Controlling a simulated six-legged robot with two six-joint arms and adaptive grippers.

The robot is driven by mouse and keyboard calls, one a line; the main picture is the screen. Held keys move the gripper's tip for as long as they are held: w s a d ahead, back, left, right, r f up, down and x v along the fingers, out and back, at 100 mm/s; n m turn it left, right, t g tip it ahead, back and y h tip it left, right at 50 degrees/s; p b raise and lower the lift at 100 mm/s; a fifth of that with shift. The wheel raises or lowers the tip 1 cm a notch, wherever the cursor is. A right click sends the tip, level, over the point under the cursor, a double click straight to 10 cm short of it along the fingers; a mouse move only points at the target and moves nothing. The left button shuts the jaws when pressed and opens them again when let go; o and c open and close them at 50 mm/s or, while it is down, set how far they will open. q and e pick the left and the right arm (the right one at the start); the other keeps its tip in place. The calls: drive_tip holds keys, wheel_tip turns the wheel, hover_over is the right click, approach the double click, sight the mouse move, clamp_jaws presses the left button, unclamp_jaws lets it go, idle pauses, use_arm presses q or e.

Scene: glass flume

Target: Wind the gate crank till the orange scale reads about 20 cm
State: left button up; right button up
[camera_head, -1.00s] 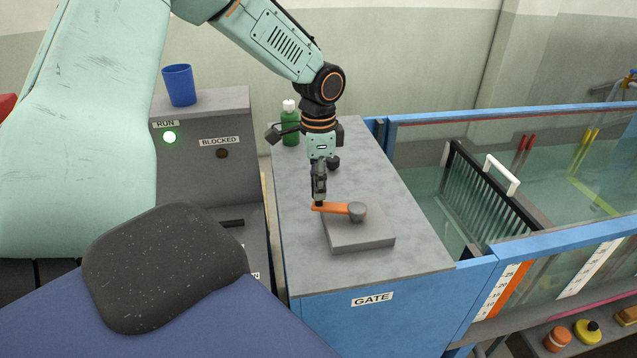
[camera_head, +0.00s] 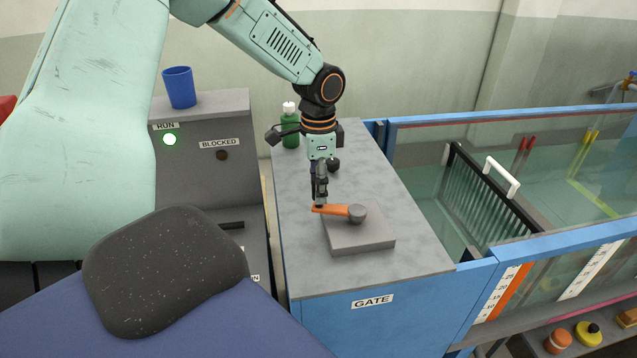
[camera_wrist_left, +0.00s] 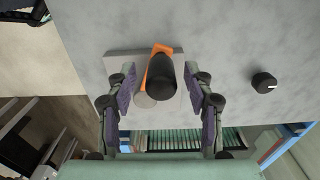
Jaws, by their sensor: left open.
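The gate crank is an orange arm (camera_head: 333,209) on a grey hub (camera_head: 357,213), set on a grey block (camera_head: 360,238) on the cabinet marked GATE. Its arm points left from the hub. The crank's black handle (camera_wrist_left: 161,76) stands up between my left gripper's fingers in the wrist view. My left gripper (camera_head: 319,200) is open around the handle, with a gap on each side. The orange scale (camera_head: 511,291) is on the flume's front at the lower right; its water level reading is too small to tell. My right gripper is not in view.
A dark knob (camera_head: 333,163) and a green bottle (camera_head: 290,127) stand behind the crank on the cabinet top (camera_head: 420,262). A console with a lit RUN lamp (camera_head: 170,140) and blue cup (camera_head: 179,87) is at left. The glass flume (camera_head: 560,150) lies right.

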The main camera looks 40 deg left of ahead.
use_arm(q)
wheel_tip(320, 180, up, 12)
idle(0.4)
drive_tip(key=shift+s, duration=0.1)
drive_tip(key=shift+f, duration=0.15)
idle(0.4)
